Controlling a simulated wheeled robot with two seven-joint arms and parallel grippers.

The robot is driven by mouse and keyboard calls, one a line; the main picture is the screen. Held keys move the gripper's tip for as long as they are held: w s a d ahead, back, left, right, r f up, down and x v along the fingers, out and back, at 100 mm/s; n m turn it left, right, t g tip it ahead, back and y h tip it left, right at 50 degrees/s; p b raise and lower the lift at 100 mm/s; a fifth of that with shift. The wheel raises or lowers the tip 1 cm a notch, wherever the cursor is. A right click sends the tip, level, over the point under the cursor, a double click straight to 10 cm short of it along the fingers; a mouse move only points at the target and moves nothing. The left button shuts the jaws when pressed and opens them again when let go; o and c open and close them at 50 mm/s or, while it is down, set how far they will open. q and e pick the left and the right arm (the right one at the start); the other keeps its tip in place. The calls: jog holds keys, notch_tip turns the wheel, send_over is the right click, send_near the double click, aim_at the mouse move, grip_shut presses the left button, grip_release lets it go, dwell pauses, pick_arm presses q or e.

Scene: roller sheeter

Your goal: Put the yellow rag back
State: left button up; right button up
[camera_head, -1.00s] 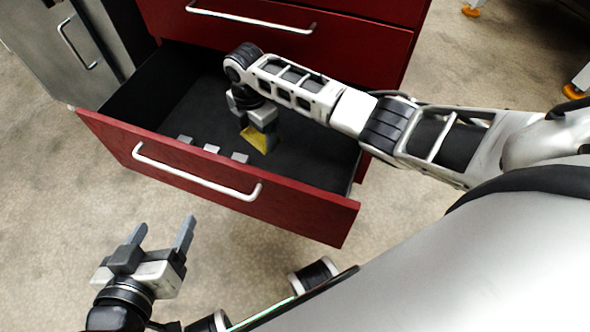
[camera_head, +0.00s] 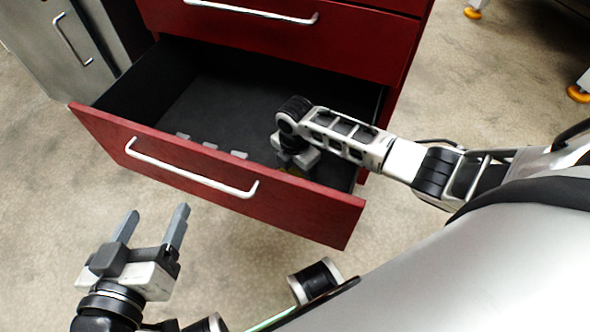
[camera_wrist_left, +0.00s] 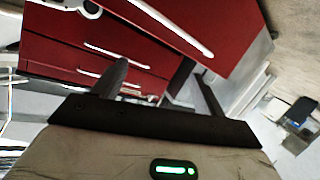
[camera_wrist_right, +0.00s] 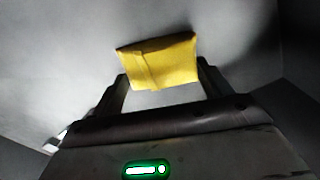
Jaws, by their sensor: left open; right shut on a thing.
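The yellow rag (camera_wrist_right: 160,62) is between the fingers of my right gripper (camera_wrist_right: 160,80) in the right wrist view, and the gripper is shut on it. In the head view my right gripper (camera_head: 295,160) is down inside the open red drawer (camera_head: 195,189), near its front right part. Whether the rag touches the drawer floor I cannot tell. My left gripper (camera_head: 151,226) is open and empty, outside the drawer in front of its face. Its spread fingers also show in the left wrist view (camera_wrist_left: 160,80).
The drawer has a white bar handle (camera_head: 190,172) and a dark floor (camera_head: 225,105). Several small grey blocks (camera_head: 210,146) stand along the inside of its front. A closed red drawer (camera_head: 300,45) is above. A grey cabinet (camera_head: 60,50) stands at the left.

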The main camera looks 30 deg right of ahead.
aim_at(295, 171)
pick_arm(q)
jog(key=shift+r, duration=0.1)
pick_arm(e)
jog(key=o, duration=0.9)
jog(key=shift+o, duration=0.2)
notch_tip(295, 171, up, 4)
jog(key=shift+p, duration=1.05)
pick_arm(q)
jog(key=f+g+p, duration=0.1)
jog(key=a+f+g+y+p, duration=0.1)
jog(key=f+p, duration=0.1)
jog(key=shift+s+a+f+y, duration=0.1)
jog(key=shift+a+f+y, duration=0.1)
jog(key=shift+y, duration=0.1)
pick_arm(e)
notch_tip(295, 171, up, 8)
jog(key=shift+r, duration=0.1)
pick_arm(q)
jog(key=shift+r, duration=0.1)
